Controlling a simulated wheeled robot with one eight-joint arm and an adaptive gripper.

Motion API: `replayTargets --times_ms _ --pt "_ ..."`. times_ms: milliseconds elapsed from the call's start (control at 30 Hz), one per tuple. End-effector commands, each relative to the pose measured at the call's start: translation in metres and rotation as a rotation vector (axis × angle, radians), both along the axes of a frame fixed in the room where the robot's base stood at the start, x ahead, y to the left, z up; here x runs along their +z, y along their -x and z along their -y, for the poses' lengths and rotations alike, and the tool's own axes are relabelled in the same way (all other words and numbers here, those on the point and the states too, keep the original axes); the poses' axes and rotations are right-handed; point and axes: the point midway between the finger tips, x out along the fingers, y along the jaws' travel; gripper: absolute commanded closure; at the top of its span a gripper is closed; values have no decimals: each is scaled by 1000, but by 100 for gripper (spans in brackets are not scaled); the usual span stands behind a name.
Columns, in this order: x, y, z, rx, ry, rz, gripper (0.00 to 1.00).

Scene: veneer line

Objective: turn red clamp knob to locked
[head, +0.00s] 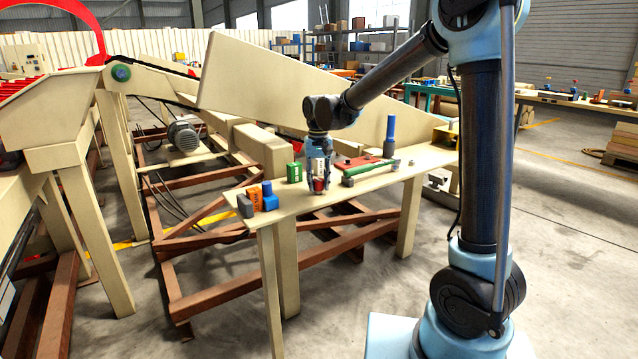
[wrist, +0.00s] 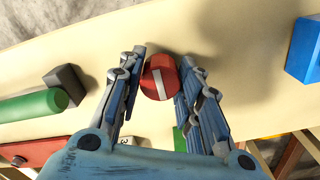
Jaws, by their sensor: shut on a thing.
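The red clamp knob (wrist: 160,77) is round, with a white bar across its top. In the wrist view the bar runs nearly upright, its upper end leaning left. My gripper (wrist: 161,80) is shut on the knob, with one finger at each side. In the head view my gripper (head: 319,185) points down over the cream table (head: 335,193), and a bit of the red knob (head: 319,185) shows between the fingers. I cannot make out any locked mark; the fingers cover part of the surface around the knob.
A green box (head: 294,172) stands just left of my gripper. Blue (head: 269,198), orange (head: 255,198) and grey (head: 244,206) blocks stand at the left end. A green-handled tool (head: 362,168), a red flat piece (head: 355,161) and a blue bottle (head: 389,136) are to the right.

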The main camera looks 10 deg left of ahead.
Motion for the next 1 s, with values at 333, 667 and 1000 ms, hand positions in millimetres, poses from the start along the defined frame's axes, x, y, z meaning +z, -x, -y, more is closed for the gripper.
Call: replayTargets --times_ms 333,667,1000 --pt "0 0 1 -5 2 1 92" --pt "0 0 1 -4 1 -1 48" --pt "13 0 0 -3 0 -1 48"
